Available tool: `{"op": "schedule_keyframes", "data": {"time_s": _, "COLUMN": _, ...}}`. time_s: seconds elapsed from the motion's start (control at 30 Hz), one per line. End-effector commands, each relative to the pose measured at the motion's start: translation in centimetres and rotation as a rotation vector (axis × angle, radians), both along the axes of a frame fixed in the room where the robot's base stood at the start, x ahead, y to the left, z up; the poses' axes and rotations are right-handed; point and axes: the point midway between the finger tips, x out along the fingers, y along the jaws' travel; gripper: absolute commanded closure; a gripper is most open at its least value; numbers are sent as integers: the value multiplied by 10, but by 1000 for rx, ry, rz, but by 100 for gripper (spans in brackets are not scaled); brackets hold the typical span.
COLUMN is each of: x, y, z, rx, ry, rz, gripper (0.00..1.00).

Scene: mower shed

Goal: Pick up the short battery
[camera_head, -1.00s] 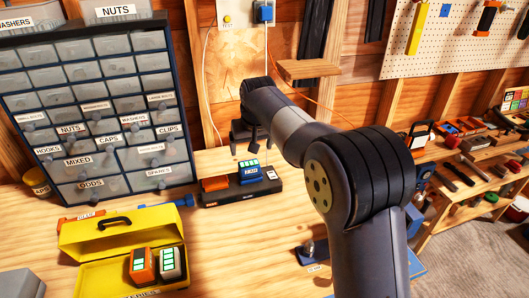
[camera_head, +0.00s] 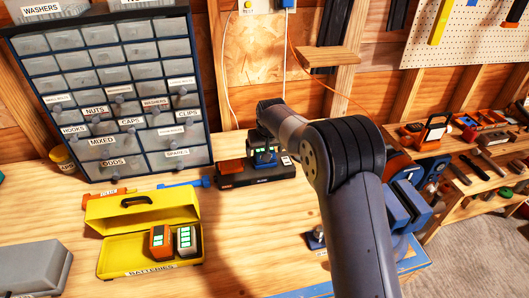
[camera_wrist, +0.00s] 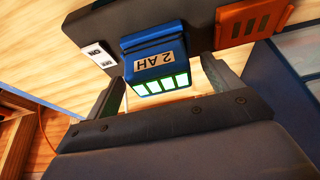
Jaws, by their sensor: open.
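In the head view the blue battery (camera_head: 265,157) is partly covered by my gripper (camera_head: 264,150). My gripper is open in the wrist view (camera_wrist: 167,78), one finger on either side of the battery. I cannot tell whether the fingers touch it.
An orange slotted part (camera_wrist: 253,22) is on the charger beside the battery. A yellow box (camera_head: 150,252) labelled BATTERIES holds an orange battery (camera_head: 158,241) and a white one (camera_head: 185,240). A drawer cabinet (camera_head: 115,90) stands behind.

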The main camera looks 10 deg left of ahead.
Motion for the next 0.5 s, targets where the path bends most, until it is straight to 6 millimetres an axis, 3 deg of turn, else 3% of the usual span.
{"op": "schedule_keyframes", "data": {"time_s": 0.17, "x": 0, "y": 0, "z": 0, "rx": 0, "ry": 0, "rz": 0, "gripper": 15}}
{"op": "schedule_keyframes", "data": {"time_s": 0.5, "x": 0, "y": 0, "z": 0, "rx": 0, "ry": 0, "rz": 0, "gripper": 42}}
